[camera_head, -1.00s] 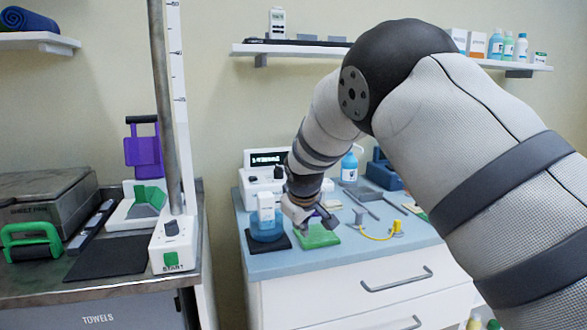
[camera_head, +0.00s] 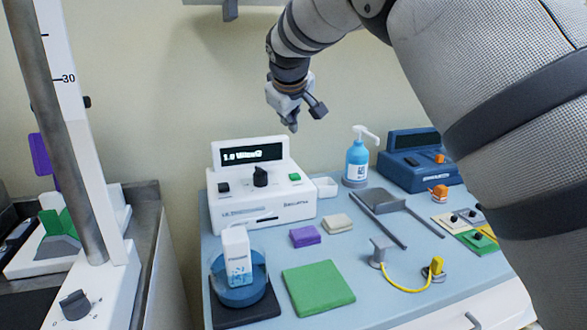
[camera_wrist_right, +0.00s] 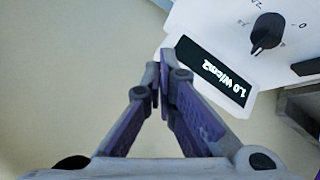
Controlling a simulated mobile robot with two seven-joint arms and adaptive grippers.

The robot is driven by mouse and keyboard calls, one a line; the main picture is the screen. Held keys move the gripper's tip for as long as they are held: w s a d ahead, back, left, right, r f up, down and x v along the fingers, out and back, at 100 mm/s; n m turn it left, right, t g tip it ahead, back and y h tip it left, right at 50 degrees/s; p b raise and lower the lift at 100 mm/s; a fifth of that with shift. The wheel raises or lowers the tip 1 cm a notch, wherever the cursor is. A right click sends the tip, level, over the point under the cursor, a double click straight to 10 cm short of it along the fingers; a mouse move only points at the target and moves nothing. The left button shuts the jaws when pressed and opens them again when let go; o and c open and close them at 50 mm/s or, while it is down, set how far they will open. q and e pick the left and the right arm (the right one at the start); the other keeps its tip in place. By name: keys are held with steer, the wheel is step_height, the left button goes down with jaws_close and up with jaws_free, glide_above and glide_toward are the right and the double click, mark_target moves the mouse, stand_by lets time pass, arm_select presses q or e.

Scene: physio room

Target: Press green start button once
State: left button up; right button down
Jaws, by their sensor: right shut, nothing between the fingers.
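A white therapy unit (camera_head: 255,207) stands at the back left of the blue-topped cabinet. Its face has a black knob (camera_head: 260,176), a black button (camera_head: 223,187) and a small green button (camera_head: 294,177) at the right. My right gripper (camera_head: 296,121) is shut and empty, pointing down in the air above the unit's lit display (camera_head: 252,153). In the right wrist view, the closed fingertips (camera_wrist_right: 160,80) appear beside the display (camera_wrist_right: 212,72), apart from the knob (camera_wrist_right: 267,31). The green button is outside that view. My left gripper is not in view.
A blue pump bottle (camera_head: 357,160) and a blue device (camera_head: 418,163) stand right of the unit. A green pad (camera_head: 318,288), a purple block (camera_head: 305,236) and a yellow cable (camera_head: 405,285) lie in front. A metal column (camera_head: 68,140) rises at left.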

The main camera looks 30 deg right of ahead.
glide_above(291, 175)
step_height(291, 175, down, 7)
steer(key=shift+f+b, duration=0.1)
steer(key=shift+b, duration=0.25)
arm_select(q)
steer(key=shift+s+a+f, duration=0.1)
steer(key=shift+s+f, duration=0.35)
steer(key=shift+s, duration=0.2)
arm_select(e)
steer(key=shift+f, duration=0.75)
steer(key=shift+f, duration=0.15)
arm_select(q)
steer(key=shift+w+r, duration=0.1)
arm_select(e)
steer(key=shift+f, duration=0.3)
steer(key=shift+f, duration=0.5)
stand_by(0.9)
steer(key=shift+r+p, duration=0.3)
steer(key=shift+r, duration=0.65)
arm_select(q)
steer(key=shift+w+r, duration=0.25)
